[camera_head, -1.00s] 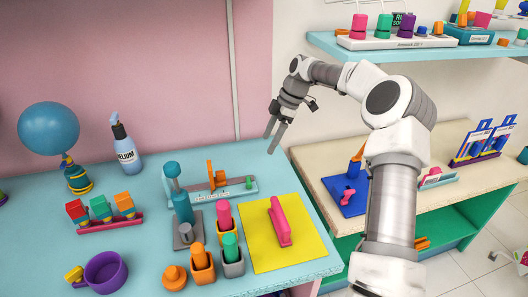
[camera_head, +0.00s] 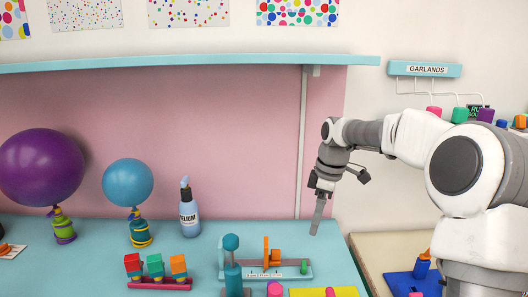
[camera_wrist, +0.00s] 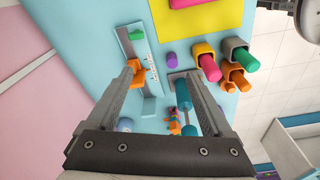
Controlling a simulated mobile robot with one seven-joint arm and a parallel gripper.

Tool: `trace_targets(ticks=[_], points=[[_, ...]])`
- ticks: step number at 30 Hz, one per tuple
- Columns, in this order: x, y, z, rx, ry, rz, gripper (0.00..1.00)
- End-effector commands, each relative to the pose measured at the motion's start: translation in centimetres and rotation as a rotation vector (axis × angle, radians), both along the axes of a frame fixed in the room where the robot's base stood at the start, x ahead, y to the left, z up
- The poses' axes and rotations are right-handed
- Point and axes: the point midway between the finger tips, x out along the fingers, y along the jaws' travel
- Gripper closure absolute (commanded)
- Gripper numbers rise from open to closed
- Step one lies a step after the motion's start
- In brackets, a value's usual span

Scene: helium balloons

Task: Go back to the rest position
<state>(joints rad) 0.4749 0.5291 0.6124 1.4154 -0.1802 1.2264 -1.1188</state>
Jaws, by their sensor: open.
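My gripper (camera_head: 318,212) is at the right end of the blue table in the head view, above its surface and pointing down. In the wrist view its two fingers (camera_wrist: 165,80) stand wide apart with nothing held between them. Below it, the wrist view shows the grey rail with an orange piece (camera_wrist: 139,74) and a green piece (camera_wrist: 136,35), apart from the fingers as far as I can tell. The blue pump-like tool (camera_wrist: 182,95) shows behind the right finger.
A shelf (camera_head: 180,62) runs above. A wooden-topped bench (camera_head: 375,250) stands at right.

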Motion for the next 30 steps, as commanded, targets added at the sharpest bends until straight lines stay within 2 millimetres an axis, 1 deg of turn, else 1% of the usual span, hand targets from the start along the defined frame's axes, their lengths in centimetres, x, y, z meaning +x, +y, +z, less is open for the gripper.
trace_targets(ticks=[1,7,12,14,18,24,26,30], points=[[-1.2,0.7,1.0,-0.031,-0.009,-0.033,0.15],[-6.0,2.3,4.1,-0.113,-0.049,-0.218,0.15],[-10.6,2.8,6.3,-0.142,-0.104,-0.398,0.15],[-12.2,2.9,6.9,-0.141,-0.126,-0.464,0.15],[-16.2,2.9,8.2,-0.117,-0.179,-0.62,0.15],[-22.0,2.5,8.9,-0.029,-0.241,-0.849,0.15],[-23.6,2.1,8.7,0.003,-0.256,-0.914,0.15],[-27.1,1.2,7.6,0.088,-0.287,-1.052,0.15]])
